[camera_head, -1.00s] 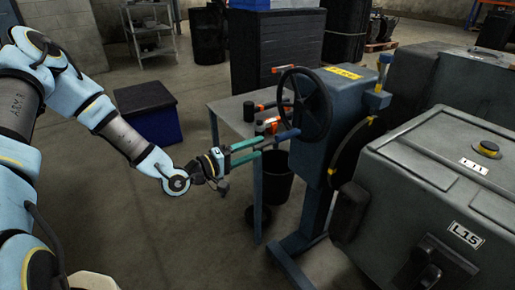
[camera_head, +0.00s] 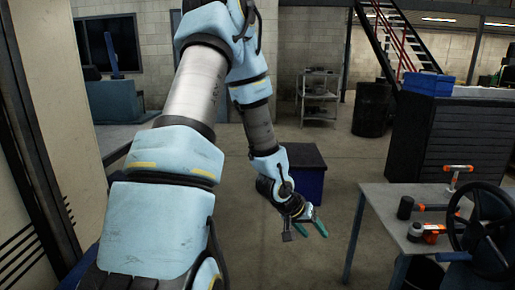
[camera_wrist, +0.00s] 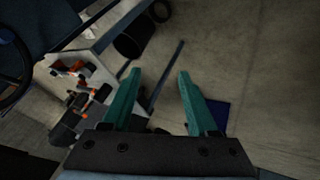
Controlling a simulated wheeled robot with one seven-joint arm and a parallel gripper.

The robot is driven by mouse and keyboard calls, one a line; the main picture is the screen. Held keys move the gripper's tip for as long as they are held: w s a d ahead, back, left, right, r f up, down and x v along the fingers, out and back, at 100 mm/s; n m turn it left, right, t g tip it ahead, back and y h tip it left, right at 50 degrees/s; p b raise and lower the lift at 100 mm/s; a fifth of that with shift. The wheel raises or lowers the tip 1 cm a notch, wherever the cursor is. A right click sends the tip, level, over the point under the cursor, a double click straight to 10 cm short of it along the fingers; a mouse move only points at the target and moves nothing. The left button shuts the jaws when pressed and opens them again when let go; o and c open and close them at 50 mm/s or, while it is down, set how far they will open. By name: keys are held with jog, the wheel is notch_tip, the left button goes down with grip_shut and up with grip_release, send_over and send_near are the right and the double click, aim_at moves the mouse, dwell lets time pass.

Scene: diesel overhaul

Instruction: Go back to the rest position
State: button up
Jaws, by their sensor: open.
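My gripper (camera_head: 312,229) hangs over the bare floor to the left of the small work table, its green fingers pointing down and to the right. In the wrist view my gripper (camera_wrist: 158,82) shows its two green fingers spread apart with nothing between them. The floor lies beyond the fingertips, so the gripper touches nothing that I can see.
The grey work table (camera_head: 385,212) at right carries a black mallet (camera_head: 406,208) and orange-handled tools (camera_head: 428,231). A black handwheel (camera_head: 490,222) stands at the right edge. A black drum (camera_head: 371,110) stands farther back.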

jog(key=a+r+y+p, duration=0.1)
jog(key=a+r+y, duration=0.15)
jog(key=a, duration=0.25)
jog(key=a+r+y, duration=0.1)
jog(key=a+r, duration=0.3)
jog(key=a, duration=0.2)
jog(key=s+a+r+n+g+y+p, duration=0.1)
jog(key=s+a+r+n+y+p, duration=0.1)
jog(key=s+a+r, duration=0.6)
jog(key=a+r+n, duration=0.1)
jog(key=a+r, duration=0.1)
jog(key=a, duration=0.1)
jog(key=shift+s+a+r+n, duration=0.2)
jog(key=shift+s+a+n, duration=0.05)
jog(key=shift+a+n, duration=0.05)
jog(key=shift+y, duration=0.25)
